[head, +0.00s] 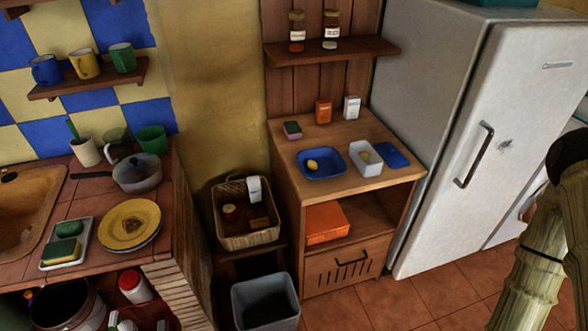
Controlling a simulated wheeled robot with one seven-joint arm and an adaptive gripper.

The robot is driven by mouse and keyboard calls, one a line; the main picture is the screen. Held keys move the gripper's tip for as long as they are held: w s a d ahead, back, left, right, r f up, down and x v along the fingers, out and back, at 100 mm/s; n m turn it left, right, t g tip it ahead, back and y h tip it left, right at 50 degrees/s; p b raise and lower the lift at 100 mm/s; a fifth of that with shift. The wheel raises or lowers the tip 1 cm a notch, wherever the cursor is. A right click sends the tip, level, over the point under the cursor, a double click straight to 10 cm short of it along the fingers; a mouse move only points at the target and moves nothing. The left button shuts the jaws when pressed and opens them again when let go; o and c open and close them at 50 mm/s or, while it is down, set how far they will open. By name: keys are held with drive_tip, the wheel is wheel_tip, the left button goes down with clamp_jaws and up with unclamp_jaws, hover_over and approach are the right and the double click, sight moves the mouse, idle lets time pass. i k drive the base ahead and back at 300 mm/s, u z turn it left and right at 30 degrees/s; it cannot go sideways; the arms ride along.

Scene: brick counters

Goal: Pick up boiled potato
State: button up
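A small yellow lump (312,165) that looks like a boiled potato lies in a blue tray (337,173) on the wooden cabinet. A white container (371,169) beside the tray holds another small yellowish item (365,155), too small to identify. My arm shows at the right edge, in front of the fridge side. My gripper is out of view.
The fridge (470,130) stands right of the cabinet (300,230). A blue lid-like piece (391,154), a sponge (292,130) and two small boxes share the cabinet top. A wall shelf (335,49) hangs above.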

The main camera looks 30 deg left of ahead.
sight(312, 164)
drive_tip(key=u, duration=0.7)
drive_tip(key=i, duration=0.35)
drive_tip(key=z, duration=0.05)
